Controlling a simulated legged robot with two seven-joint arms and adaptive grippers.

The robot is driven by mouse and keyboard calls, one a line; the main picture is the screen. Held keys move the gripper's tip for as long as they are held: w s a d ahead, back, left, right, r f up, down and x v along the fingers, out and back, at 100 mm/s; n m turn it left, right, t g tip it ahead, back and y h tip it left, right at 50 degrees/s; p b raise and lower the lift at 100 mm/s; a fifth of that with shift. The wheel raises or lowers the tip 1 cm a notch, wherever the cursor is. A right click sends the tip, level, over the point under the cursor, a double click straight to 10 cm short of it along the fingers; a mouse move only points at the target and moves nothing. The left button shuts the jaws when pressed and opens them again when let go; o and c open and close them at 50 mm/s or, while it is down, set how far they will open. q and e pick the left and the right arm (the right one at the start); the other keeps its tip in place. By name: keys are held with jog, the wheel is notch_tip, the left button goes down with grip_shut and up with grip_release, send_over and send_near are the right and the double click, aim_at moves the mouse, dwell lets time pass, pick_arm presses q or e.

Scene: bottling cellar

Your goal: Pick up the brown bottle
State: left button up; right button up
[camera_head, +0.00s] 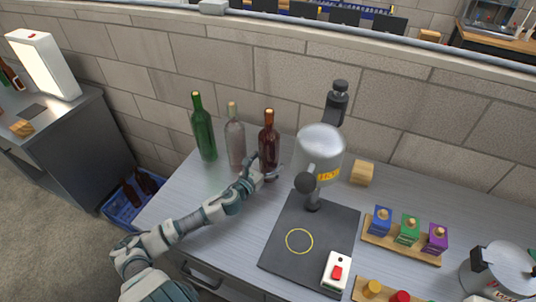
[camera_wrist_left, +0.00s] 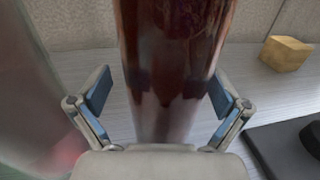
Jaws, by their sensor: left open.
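The brown bottle (camera_head: 268,138) stands upright on the grey bench, the rightmost of three bottles near the back wall. My left gripper (camera_head: 264,174) is at its lower body in the head view. In the left wrist view, the brown bottle (camera_wrist_left: 172,60) fills the middle, between the two spread fingers of my left gripper (camera_wrist_left: 162,92). The bottle's foot is partly hidden by the gripper. My right gripper is not in view.
A clear bottle (camera_head: 235,140) and a green bottle (camera_head: 203,130) stand left of the brown one. To the right are a machine with a silver dome (camera_head: 320,145), a wooden block (camera_head: 362,173) and a dark mat (camera_head: 285,262). A stone wall (camera_head: 160,65) rises behind.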

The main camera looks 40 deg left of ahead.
aim_at(269, 139)
pick_arm(q)
jog(key=shift+d+r, duration=0.15)
jog(key=shift+d, duration=0.3)
jog(key=shift+c, duration=0.5)
jog(key=shift+r, duration=0.1)
jog(key=c, duration=1.6)
jog(key=shift+a, duration=0.2)
jog(key=shift+c, duration=0.7)
jog(key=shift+a, duration=0.1)
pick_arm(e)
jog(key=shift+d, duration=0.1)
pick_arm(q)
jog(key=shift+r, duration=0.3)
notch_tip(269, 139, up, 10)
jog(key=p, duration=0.2)
jog(key=shift+f+p, duration=0.25)
jog(key=shift+p, duration=0.15)
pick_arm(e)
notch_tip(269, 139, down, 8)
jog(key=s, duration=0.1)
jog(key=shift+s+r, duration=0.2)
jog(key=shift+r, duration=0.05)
